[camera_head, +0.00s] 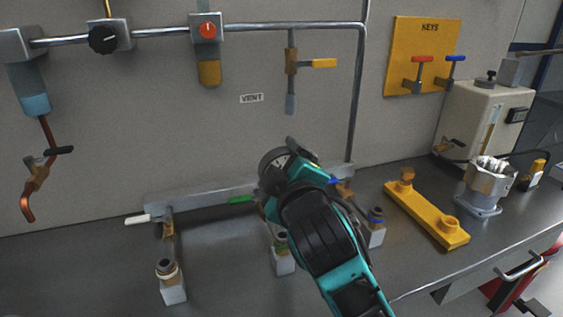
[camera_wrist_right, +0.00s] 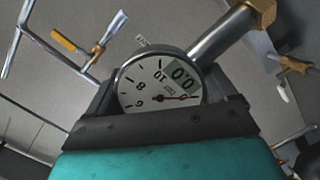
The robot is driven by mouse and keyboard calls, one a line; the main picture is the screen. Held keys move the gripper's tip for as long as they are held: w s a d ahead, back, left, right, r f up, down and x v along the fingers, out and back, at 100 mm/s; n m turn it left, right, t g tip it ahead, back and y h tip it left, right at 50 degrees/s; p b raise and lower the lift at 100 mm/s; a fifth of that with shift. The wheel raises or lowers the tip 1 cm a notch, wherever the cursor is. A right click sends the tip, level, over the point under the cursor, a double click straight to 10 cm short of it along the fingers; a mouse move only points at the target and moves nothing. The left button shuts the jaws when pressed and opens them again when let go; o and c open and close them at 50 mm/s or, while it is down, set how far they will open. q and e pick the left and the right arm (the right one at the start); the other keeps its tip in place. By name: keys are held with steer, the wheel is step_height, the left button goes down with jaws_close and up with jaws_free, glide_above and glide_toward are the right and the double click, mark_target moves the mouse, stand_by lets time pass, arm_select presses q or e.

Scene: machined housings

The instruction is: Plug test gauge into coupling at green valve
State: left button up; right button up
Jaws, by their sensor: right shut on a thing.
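My right gripper (camera_head: 290,168) is shut on the test gauge (camera_head: 273,163), just in front of the manifold bar on the bench. In the right wrist view the gauge (camera_wrist_right: 158,82) sits between the dark jaws (camera_wrist_right: 160,100), its round white dial facing the camera. The green valve handle (camera_head: 241,199) sticks out left of my gripper. Below it is the coupling with a green band (camera_head: 282,245), on a pale block. My arm covers most of the green valve's body and the pipe there. The gauge is apart from the coupling. My left gripper is out of view.
Similar couplings stand at the white valve (camera_head: 168,270) and the blue valve (camera_head: 376,218). A yellow fixture bar (camera_head: 425,215) and a metal housing (camera_head: 488,182) are on the right. Pipes with valves run along the wall above. The bench front left is clear.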

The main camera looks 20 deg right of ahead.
steer(key=shift+f, duration=0.4)
stand_by(0.6)
steer(key=shift+p, duration=0.3)
steer(key=shift+p, duration=0.3)
stand_by(0.8)
steer(key=shift+p, duration=0.35)
steer(key=shift+f+b, duration=0.9)
steer(key=shift+f, duration=0.9)
steer(key=o, duration=1.7)
